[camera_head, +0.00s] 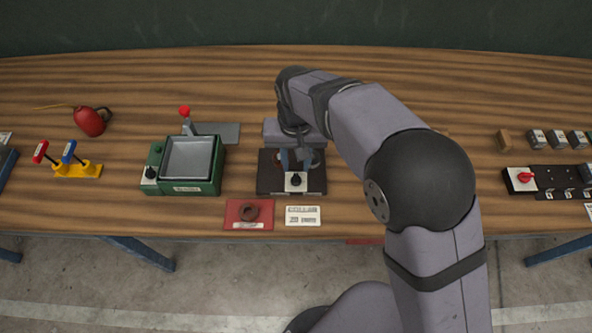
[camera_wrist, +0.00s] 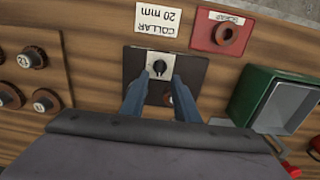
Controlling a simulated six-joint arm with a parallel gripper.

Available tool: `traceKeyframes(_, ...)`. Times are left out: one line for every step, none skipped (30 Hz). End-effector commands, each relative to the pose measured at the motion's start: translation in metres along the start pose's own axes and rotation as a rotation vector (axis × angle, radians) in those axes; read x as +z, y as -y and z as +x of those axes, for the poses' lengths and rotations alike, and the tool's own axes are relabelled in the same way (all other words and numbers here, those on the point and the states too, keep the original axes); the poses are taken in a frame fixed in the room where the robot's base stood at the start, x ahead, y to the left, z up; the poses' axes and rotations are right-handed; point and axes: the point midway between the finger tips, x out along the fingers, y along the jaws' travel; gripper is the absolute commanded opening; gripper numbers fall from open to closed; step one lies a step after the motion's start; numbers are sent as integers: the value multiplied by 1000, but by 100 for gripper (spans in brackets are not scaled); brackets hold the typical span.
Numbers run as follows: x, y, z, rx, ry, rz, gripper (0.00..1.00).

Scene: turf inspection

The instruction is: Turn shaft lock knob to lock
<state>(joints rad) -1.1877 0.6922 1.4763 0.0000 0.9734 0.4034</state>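A black knob (camera_head: 296,179) sits on a white plate at the front of a black base plate (camera_head: 265,184). I take it as the shaft lock knob, though I cannot read a label on it. The knob also shows in the wrist view (camera_wrist: 159,67), with its pale pointer mark hard to read. My gripper (camera_head: 296,163) is above the base plate, pointing down, just behind the knob. In the wrist view my gripper (camera_wrist: 158,82) has its two blue fingers apart, with nothing held. The fingertips are near the white plate's edges; contact cannot be told.
A card (camera_head: 303,215) reading "COLLAR 20 mm" and a red tray (camera_head: 235,222) with a brown ring (camera_head: 249,212) lie in front. A green machine (camera_head: 213,178) with another black knob (camera_head: 150,173) stands left. A red knob (camera_head: 525,177) is far right. My arm hides the right middle.

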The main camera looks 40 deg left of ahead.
Motion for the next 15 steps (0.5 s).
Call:
traceKeyframes(1,0,5,2,4,0,28)
traceKeyframes(1,-1,9,2,4,0,28)
traceKeyframes(1,-1,14,2,4,-1,28)
traceKeyframes(1,-1,18,2,5,-1,28)
traceKeyframes(1,0,22,2,4,-1,28)
traceKeyframes(2,-1,28,2,5,-1,28)
traceKeyframes(1,-1,31,2,4,-1,28)
traceKeyframes(1,-1,35,2,4,-1,28)
traceKeyframes(1,-1,40,2,4,-1,28)
traceKeyframes(1,0,42,1,3,-1,28)
traceKeyframes(1,0,45,1,2,-1,28)
traceKeyframes(1,0,48,1,3,-1,28)
traceKeyframes(1,0,50,1,2,-1,28)
traceKeyframes(1,0,52,1,1,-1,28)
traceKeyframes(0,0,54,0,0,-1,28)
